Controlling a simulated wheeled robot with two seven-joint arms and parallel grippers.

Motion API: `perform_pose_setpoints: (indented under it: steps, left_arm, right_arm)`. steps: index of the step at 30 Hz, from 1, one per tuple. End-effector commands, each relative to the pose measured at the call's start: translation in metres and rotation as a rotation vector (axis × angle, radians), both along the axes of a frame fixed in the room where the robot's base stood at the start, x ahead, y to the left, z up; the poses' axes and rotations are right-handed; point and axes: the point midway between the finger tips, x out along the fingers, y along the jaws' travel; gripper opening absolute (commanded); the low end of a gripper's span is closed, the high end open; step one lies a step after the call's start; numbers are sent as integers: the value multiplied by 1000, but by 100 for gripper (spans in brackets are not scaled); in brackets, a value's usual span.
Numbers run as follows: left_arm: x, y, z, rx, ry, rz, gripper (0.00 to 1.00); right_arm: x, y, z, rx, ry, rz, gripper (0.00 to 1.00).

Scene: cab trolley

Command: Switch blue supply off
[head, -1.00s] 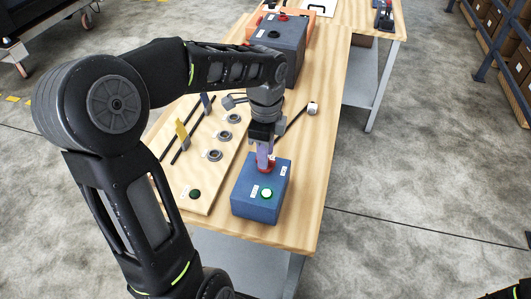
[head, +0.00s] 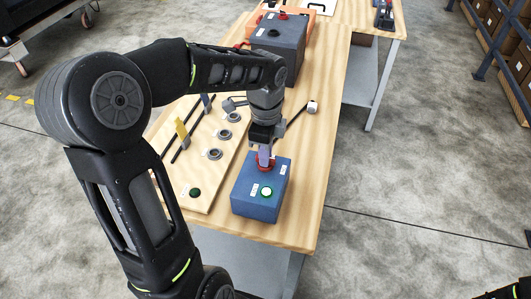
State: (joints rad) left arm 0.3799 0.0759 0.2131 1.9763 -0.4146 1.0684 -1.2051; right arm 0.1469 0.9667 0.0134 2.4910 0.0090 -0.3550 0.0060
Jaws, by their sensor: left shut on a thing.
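The blue supply box (head: 257,206) sits near the front edge of the wooden table. Its top carries a lit green-white button (head: 266,191) toward the front and a red knob (head: 263,168) toward the back. My left gripper (head: 264,158) points down over the back of the box and is shut at the red knob, which its fingers partly hide. My right gripper is not clearly seen; only a dark part of my right arm shows at the bottom right corner.
A wooden board (head: 205,178) with several grey rings, a green button and two black rails lies left of the box. A larger dark blue-grey box (head: 278,42) stands farther back. The table's right strip (head: 315,165) is mostly clear.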

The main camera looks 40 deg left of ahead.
Motion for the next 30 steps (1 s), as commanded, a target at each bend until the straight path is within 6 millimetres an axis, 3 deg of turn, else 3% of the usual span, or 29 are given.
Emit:
perform_pose_setpoints:
  steps: [17, 30]
  left_arm:
    - [0, 0, 0, 0, -1, 53, 0]
    - [1, 0, -1, 1, -3, 345, 0]
  right_arm:
    - [0, 0, -2, 1, -1, 0, 34]
    - [2, 1, -11, 3, -4, 2, 34]
